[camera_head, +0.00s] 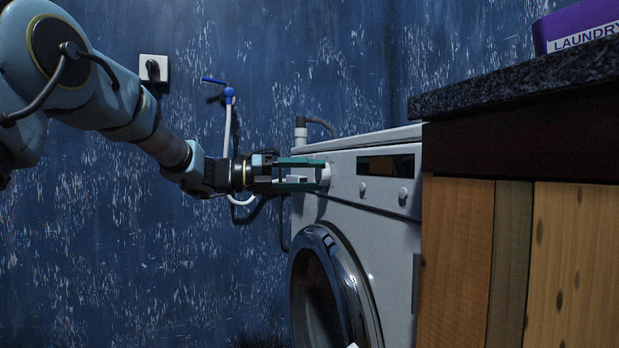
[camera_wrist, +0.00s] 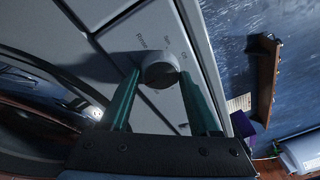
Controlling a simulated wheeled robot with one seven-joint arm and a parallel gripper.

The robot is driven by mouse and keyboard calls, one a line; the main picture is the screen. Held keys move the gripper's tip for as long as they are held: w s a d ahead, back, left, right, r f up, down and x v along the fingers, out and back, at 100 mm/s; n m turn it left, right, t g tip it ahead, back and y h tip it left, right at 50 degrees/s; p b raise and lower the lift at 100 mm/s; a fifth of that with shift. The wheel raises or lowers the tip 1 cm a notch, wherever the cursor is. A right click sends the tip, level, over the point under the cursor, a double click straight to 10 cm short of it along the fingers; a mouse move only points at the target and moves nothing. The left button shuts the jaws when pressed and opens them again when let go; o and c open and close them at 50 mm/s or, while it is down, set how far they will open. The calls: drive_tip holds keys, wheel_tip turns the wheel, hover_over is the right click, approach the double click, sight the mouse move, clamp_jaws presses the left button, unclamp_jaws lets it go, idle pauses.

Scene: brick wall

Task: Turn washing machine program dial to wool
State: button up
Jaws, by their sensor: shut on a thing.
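The white washing machine (camera_head: 345,218) stands against the wall, its front facing right of my arm. Its program dial (camera_head: 325,175) is at the upper left of the front panel. In the wrist view the dial (camera_wrist: 160,70) is a round grey knob with small printed labels around it, too blurred to read fully. My gripper (camera_head: 322,174) reaches the dial from the left. In the wrist view my gripper's green fingers (camera_wrist: 158,85) lie on either side of the knob, shut on it. The dial's pointer setting cannot be made out.
A dark countertop (camera_head: 520,82) over wooden cabinets (camera_head: 455,250) stands right of the machine. A purple laundry box (camera_head: 580,22) sits on it. A water tap with a white hose (camera_head: 228,130) and a wall socket (camera_head: 154,68) are behind my arm.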

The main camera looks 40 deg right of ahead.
drive_tip(key=o, duration=1.4)
drive_tip(key=shift+c, duration=0.2)
drive_tip(key=p+v, duration=0.3)
drive_tip(key=v, duration=0.7)
drive_tip(key=shift+w+a, duration=0.25)
drive_tip(key=shift+a, duration=0.1)
